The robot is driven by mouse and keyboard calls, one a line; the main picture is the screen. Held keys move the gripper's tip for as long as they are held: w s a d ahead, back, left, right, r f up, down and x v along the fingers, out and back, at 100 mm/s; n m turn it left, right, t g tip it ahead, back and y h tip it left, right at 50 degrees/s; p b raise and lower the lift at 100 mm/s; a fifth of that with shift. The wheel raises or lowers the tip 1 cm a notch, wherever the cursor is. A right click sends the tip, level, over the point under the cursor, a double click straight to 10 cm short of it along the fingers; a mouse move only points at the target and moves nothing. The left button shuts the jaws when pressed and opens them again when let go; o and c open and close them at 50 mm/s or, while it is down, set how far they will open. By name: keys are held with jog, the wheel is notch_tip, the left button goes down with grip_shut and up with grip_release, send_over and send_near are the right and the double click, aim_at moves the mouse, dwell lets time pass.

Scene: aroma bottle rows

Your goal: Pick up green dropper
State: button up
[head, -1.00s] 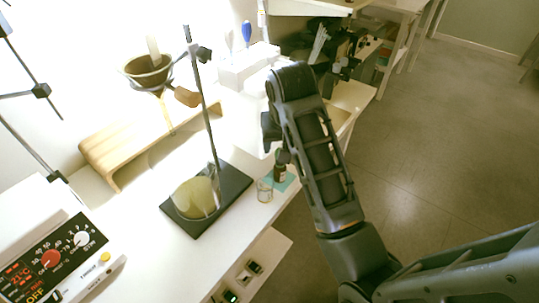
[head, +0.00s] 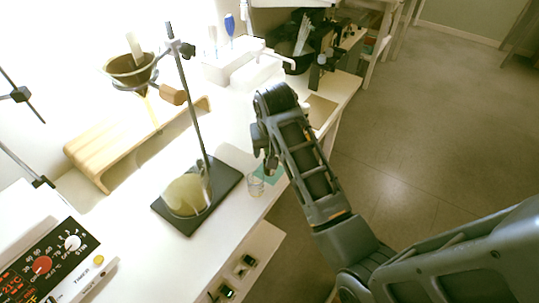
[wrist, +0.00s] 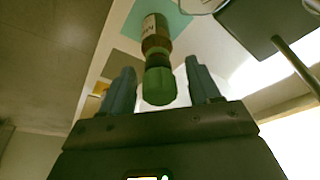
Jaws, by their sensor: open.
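The green dropper (wrist: 158,85) is the green cap of a small dark amber bottle (wrist: 155,42) with a pale label, seen in the wrist view. The bottle stands on a teal mat (wrist: 170,8), which also shows in the head view (head: 268,175). My gripper (wrist: 160,68) is open, one finger on each side of the green cap, with gaps showing. In the head view my gripper (head: 270,160) is low over the mat and hides the bottle.
A small glass beaker (head: 255,185) stands close beside the mat. A flask (head: 187,194) sits on a black stand base (head: 225,180) with an upright rod. A wooden riser (head: 95,160) is farther left. The bench edge is near on the right.

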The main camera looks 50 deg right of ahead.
jog(key=shift+c, duration=0.4)
jog(key=c, duration=0.6)
jog(key=shift+o, duration=0.2)
notch_tip(320, 180, up, 10)
jog(key=shift+r, duration=0.1)
